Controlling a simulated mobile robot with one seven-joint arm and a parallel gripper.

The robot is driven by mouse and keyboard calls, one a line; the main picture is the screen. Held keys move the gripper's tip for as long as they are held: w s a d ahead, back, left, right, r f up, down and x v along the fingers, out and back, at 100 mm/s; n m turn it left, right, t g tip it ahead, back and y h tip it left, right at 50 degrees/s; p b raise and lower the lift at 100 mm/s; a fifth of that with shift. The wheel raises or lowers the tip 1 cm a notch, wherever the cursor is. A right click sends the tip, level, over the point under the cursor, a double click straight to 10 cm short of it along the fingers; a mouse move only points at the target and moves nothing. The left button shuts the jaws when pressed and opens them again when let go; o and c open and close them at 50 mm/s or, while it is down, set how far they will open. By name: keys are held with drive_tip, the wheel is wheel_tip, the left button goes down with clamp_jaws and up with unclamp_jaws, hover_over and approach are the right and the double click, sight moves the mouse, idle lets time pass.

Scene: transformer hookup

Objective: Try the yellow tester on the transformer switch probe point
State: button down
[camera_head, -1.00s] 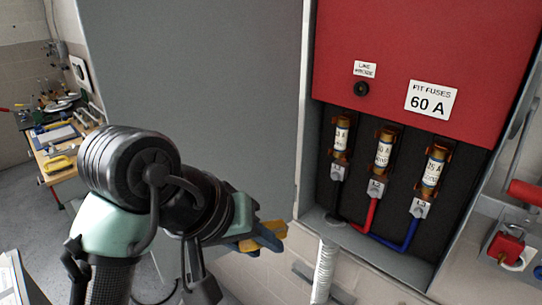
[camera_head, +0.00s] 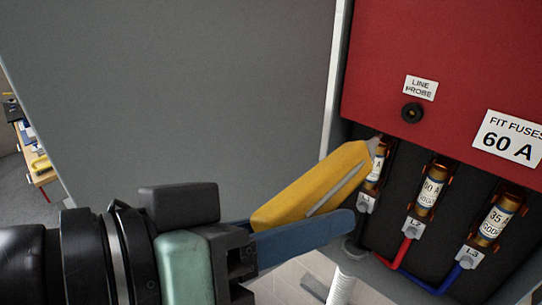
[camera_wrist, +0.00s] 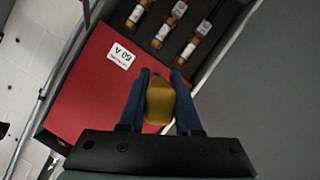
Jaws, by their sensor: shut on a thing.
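The yellow tester (camera_head: 315,188) is held in my gripper (camera_head: 300,220), its grey tip pointing up and right toward the fuse box. The tip appears in front of the left fuse, below the probe point, apart from it in the picture. The probe point (camera_head: 412,113) is a round black socket on the red panel (camera_head: 450,60), under a white LINE PROBE label (camera_head: 420,88). In the wrist view the tester (camera_wrist: 160,100) sits between the two blue fingers. The probe point is hidden there.
Several-wire fuse bay below the panel holds three fuses, left (camera_head: 377,165), middle (camera_head: 431,190) and right (camera_head: 496,222). A white FIT FUSES 60 A sign (camera_head: 510,139) is at right. A grey cabinet door (camera_head: 170,90) stands open at left. A workbench (camera_head: 42,178) is far left.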

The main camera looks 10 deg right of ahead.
sight(361, 175)
drive_tip(key=shift+w+d+r, duration=0.1)
drive_tip(key=shift+d, duration=0.5)
drive_tip(key=shift+w+d, duration=1)
drive_tip(key=shift+d, duration=0.2)
drive_tip(key=shift+w+d, duration=1)
drive_tip(key=shift+d, duration=0.15)
drive_tip(key=shift+w+d, duration=0.3)
drive_tip(key=shift+d, duration=0.15)
